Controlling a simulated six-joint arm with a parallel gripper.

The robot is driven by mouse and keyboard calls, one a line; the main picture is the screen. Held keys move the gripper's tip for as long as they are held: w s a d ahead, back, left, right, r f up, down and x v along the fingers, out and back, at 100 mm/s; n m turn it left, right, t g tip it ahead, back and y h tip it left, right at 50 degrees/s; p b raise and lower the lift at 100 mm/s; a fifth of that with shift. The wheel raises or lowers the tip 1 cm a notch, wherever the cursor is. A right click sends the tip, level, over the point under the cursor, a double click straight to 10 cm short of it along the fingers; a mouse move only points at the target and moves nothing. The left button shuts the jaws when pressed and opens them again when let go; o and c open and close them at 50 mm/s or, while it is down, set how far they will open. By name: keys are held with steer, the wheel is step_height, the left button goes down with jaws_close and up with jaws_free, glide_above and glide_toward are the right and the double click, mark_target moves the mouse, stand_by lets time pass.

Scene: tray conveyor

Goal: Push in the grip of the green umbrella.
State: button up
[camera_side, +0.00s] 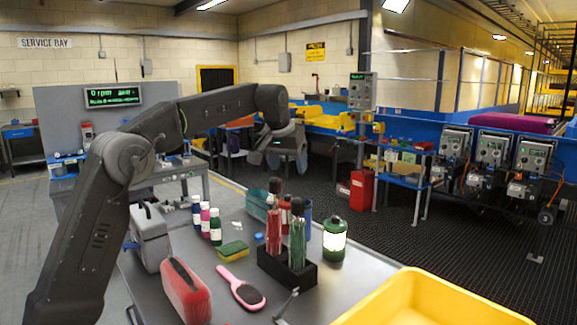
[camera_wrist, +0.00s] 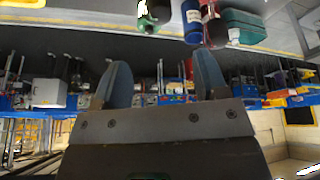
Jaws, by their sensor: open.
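The green umbrella (camera_side: 297,243) stands upright in a black holder (camera_side: 287,270) on the grey table in the side view, its dark grip at the top. A red umbrella (camera_side: 274,232) stands beside it on the left, also with a dark grip. My gripper (camera_side: 287,160) is raised above and behind the holder, open and empty, apart from both umbrellas. In the wrist view, the open fingers (camera_wrist: 163,82) have nothing between them.
A green lantern (camera_side: 335,240) stands right of the holder. A yellow tray (camera_side: 425,300) is at the front right. A hairbrush (camera_side: 243,290), sponge (camera_side: 233,250), small bottles (camera_side: 205,222) and red case (camera_side: 186,291) lie left. A teal box (camera_side: 256,204) is behind.

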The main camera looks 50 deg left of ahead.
steer(key=shift+r, duration=0.1)
steer(key=w+d+r+m+t+h, duration=0.1)
steer(key=w+d+r+m+t, duration=0.15)
steer(key=d+r+t, duration=0.55)
steer(key=s+a+f+n+t+y, duration=0.35)
steer(key=s+y, duration=0.35)
steer(key=s, duration=0.3)
glide_toward(295, 205)
steer(key=shift+m+t, duration=0.3)
steer(key=shift+t, duration=0.05)
steer(key=x, duration=1.2)
steer(key=shift+s+f, duration=0.1)
steer(key=shift+f, duration=0.2)
steer(key=shift+c, duration=0.3)
